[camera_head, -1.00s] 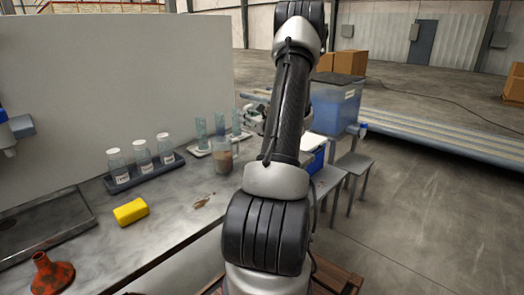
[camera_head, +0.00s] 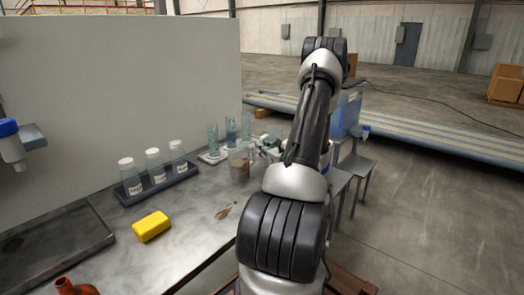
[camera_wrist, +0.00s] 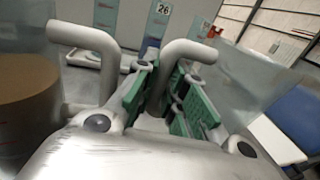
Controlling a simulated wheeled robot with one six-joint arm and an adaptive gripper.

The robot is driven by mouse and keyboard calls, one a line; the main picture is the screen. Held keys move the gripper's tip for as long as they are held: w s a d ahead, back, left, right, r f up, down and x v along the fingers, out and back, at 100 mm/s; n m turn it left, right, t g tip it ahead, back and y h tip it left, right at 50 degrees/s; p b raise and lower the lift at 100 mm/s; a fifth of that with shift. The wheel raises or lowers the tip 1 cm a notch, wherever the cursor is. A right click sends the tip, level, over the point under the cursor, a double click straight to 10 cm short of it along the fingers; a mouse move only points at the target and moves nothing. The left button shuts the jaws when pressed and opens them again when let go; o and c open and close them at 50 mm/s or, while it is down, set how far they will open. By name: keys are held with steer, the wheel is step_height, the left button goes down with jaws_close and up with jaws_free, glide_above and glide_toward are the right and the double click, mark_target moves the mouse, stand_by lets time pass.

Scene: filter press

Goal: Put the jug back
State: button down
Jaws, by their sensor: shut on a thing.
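The jug (camera_head: 239,164) is clear, with brown sludge inside, and looks upright on the grey bench in the head view. In the wrist view its clear wall and brown contents (camera_wrist: 22,112) fill the left edge, close beside my gripper. My gripper (camera_head: 268,150) is at the jug's right side, partly hidden by my arm. In the wrist view its green finger pads (camera_wrist: 165,100) are closed around a grey bent bar, which looks like the jug's handle. I cannot tell whether the jug's base touches the bench.
Tall glass cylinders (camera_head: 231,131) on a white tray (camera_head: 213,158) stand just behind the jug. White-capped bottles (camera_head: 153,166) in a dark rack, a yellow sponge (camera_head: 151,226) and a brown spill (camera_head: 225,210) lie left and in front. A blue bin (camera_head: 345,112) stands right.

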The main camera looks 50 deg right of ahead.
steer(key=shift+f, duration=0.4)
steer(key=shift+f, duration=0.1)
steer(key=c, duration=1.5)
jaws_free()
steer(key=shift+s, duration=0.4)
steer(key=s, duration=0.3)
steer(key=s+a, duration=0.1)
steer(key=s, duration=0.7)
steer(key=shift+s+a, duration=0.1)
steer(key=shift+a, duration=0.05)
